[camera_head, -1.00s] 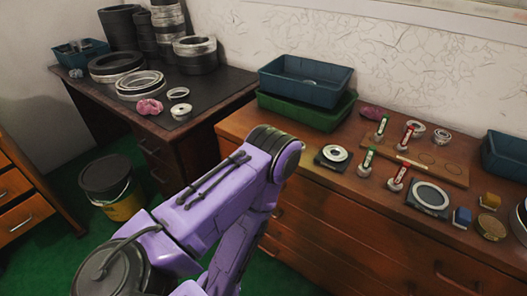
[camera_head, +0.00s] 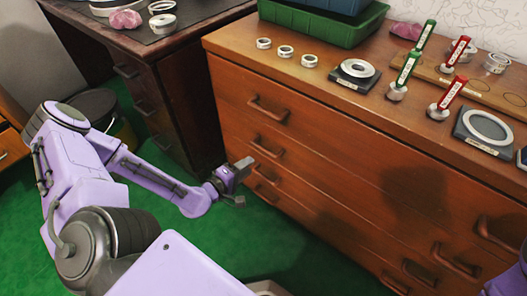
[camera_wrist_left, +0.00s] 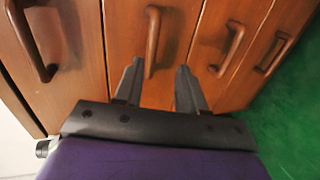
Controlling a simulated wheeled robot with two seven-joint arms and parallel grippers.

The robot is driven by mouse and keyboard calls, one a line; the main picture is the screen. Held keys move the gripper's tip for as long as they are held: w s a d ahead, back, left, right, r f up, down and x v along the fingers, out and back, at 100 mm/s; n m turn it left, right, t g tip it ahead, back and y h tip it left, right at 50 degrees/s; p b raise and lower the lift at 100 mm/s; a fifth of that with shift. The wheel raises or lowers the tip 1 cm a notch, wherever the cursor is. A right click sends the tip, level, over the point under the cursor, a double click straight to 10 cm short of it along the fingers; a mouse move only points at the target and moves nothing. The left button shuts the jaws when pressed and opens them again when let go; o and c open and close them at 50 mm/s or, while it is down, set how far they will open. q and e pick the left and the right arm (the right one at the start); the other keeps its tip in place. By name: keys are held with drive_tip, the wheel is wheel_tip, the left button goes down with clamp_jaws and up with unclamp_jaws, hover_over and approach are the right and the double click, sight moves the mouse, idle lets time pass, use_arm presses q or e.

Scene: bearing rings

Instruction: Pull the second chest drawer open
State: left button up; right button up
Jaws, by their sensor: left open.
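The wooden chest (camera_head: 330,150) has several stacked drawers with brown bar handles, all of which look shut. The second drawer's left handle (camera_head: 266,147) is just beyond my left gripper (camera_head: 241,181) in the head view. In the left wrist view, my left gripper (camera_wrist_left: 159,80) is open and empty. The second drawer's handle (camera_wrist_left: 152,42) stands ahead of the gap between its fingers, not gripped. The top drawer's handle (camera_wrist_left: 33,42) is to the left, and the third handle (camera_wrist_left: 229,48) is to the right. My right gripper is out of frame.
Three small rings (camera_head: 285,51), a green bin (camera_head: 320,27), bearing stands and red and green tools lie on the chest top. A dark desk (camera_head: 150,70) and a bucket (camera_head: 95,105) stand at left. The green floor (camera_head: 270,240) before the chest is clear.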

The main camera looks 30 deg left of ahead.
sight(262, 151)
use_arm(q)
drive_tip(key=shift+t, duration=0.5)
drive_tip(key=b+x, duration=0.1)
drive_tip(key=x, duration=0.2)
drive_tip(key=b+x, duration=0.2)
drive_tip(key=x, duration=0.1)
drive_tip(key=a+b+x, duration=0.1)
drive_tip(key=b+x, duration=0.1)
drive_tip(key=x, duration=0.2)
drive_tip(key=shift+a, duration=0.1)
drive_tip(key=shift+w, duration=0.4)
drive_tip(key=shift+n, duration=0.3)
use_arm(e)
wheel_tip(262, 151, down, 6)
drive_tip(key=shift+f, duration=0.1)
use_arm(q)
clamp_jaws()
